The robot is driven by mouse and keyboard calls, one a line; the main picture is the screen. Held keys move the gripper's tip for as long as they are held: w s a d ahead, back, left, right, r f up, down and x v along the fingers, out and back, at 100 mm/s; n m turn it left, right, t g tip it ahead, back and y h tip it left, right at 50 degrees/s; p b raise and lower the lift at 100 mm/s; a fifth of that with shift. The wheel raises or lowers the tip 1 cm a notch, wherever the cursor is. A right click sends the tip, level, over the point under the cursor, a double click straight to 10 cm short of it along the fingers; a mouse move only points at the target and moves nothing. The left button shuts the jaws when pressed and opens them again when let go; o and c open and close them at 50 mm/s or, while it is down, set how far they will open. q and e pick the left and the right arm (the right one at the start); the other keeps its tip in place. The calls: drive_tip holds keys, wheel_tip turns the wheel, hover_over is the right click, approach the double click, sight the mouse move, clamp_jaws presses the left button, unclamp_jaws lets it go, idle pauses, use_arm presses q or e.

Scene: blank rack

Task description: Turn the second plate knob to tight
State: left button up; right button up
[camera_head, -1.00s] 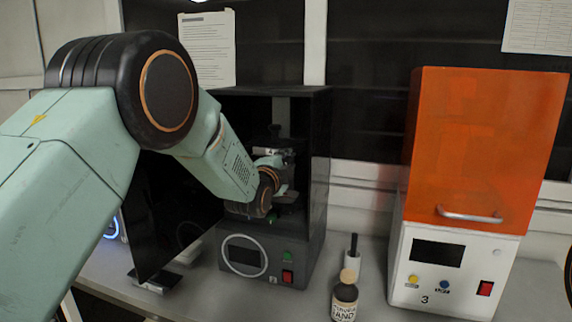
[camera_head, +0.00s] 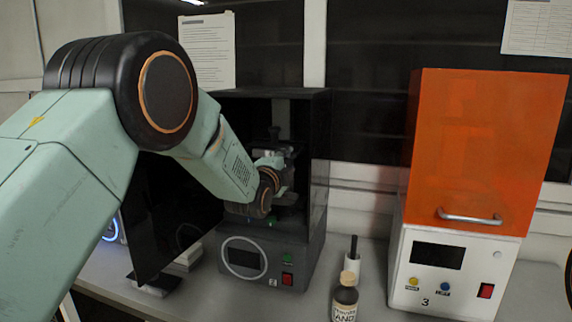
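My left arm reaches in from the left, and my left gripper (camera_head: 285,178) is inside the open dark machine (camera_head: 318,215) in the middle. The machine's black door (camera_head: 170,225) stands open to the left. A dark knob-like part (camera_head: 274,133) shows above the gripper inside the machine. My wrist covers much of the inside, so the plate knobs cannot be told apart. The fingers are small and partly hidden, and I cannot see whether they are open or shut on something. My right gripper is not in view.
A white machine with an orange cover (camera_head: 480,150) stands at the right. A brown bottle (camera_head: 345,300) and a white holder with a black stick (camera_head: 352,260) stand on the grey bench between the machines. A bare strip of bench lies in front.

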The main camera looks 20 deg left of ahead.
use_arm(q)
drive_tip(key=shift+o, duration=0.8)
drive_tip(key=shift+f, duration=0.1)
drive_tip(key=shift+s+f, duration=0.1)
drive_tip(key=shift+s, duration=0.2)
drive_tip(key=s, duration=1.1)
drive_tip(key=shift+s+a, duration=0.2)
drive_tip(key=shift+s, duration=0.1)
drive_tip(key=shift+w, duration=0.1)
